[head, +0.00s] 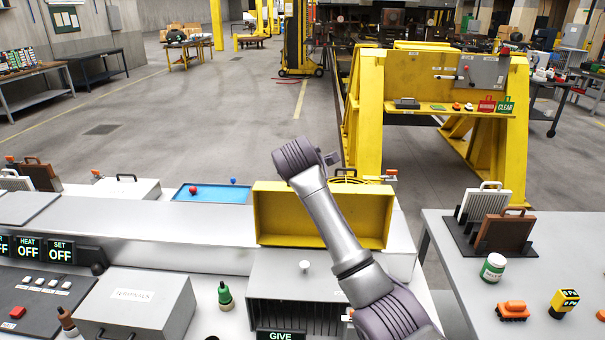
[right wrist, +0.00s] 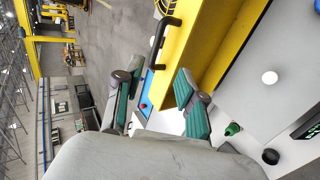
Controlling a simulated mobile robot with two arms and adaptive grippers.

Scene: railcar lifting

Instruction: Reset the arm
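My right arm (head: 330,215) comes in from the lower right of the head view and reaches up and left, in front of the yellow bin. Its gripper is mostly hidden behind the wrist there. In the right wrist view, my right gripper (right wrist: 160,102) shows two grey fingers with teal pads. They stand apart with nothing between them. Behind the gap are the white bench top and part of a blue tray. My left arm and gripper are not in view.
An open yellow bin (head: 282,217) stands close behind the arm. A blue tray (head: 213,197) with a red ball lies left of it. A grey box (head: 134,308) and green bottle (head: 225,296) are in front. A side table (head: 455,290) at right holds several items. A yellow stand (head: 405,75) rises behind.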

